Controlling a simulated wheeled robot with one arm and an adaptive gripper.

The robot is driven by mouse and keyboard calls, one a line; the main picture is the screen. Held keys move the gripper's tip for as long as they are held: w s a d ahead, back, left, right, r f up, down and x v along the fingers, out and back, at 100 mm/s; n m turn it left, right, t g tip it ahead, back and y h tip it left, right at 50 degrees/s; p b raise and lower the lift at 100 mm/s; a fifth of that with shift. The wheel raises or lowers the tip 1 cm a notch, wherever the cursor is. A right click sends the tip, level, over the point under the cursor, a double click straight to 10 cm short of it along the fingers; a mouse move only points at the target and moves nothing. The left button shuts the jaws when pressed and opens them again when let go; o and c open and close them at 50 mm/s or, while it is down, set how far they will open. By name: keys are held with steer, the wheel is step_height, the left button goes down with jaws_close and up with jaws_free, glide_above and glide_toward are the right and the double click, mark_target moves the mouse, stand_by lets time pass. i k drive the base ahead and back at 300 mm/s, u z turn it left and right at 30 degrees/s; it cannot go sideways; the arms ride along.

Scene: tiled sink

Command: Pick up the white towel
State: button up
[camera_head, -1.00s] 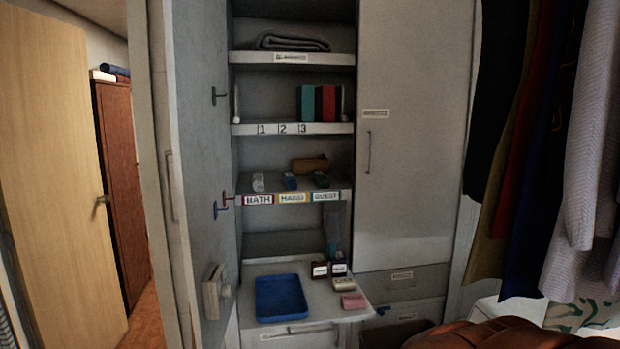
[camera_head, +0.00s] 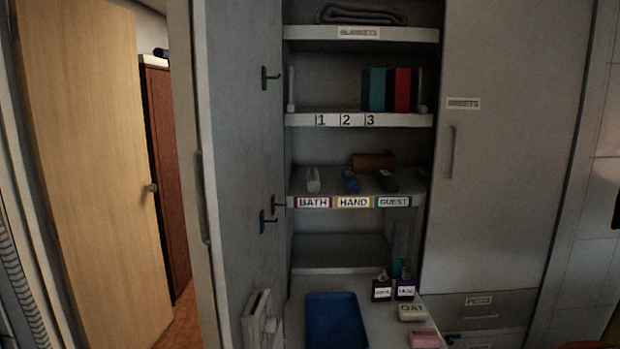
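A small whitish roll (camera_head: 313,180), which looks like the white towel, lies on the middle shelf of the open cabinet, above the BATH label (camera_head: 313,202). A blue roll (camera_head: 351,181) lies to its right above the HAND label (camera_head: 353,202). A dark roll (camera_head: 387,181) lies further right near the GUEST label (camera_head: 393,201). The rolls lie apart from each other. My gripper is not in view.
A brown roll (camera_head: 373,161) lies further back on that shelf. Below, a blue tray (camera_head: 336,325), small bottles (camera_head: 382,289) and soap-like blocks (camera_head: 411,312) sit on a lower surface. The open cabinet door (camera_head: 245,130) with hooks (camera_head: 268,78) stands at left.

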mark_target(313, 181)
steer(key=u, duration=0.5)
steer(key=i, duration=0.65)
steer(key=u, duration=0.75)
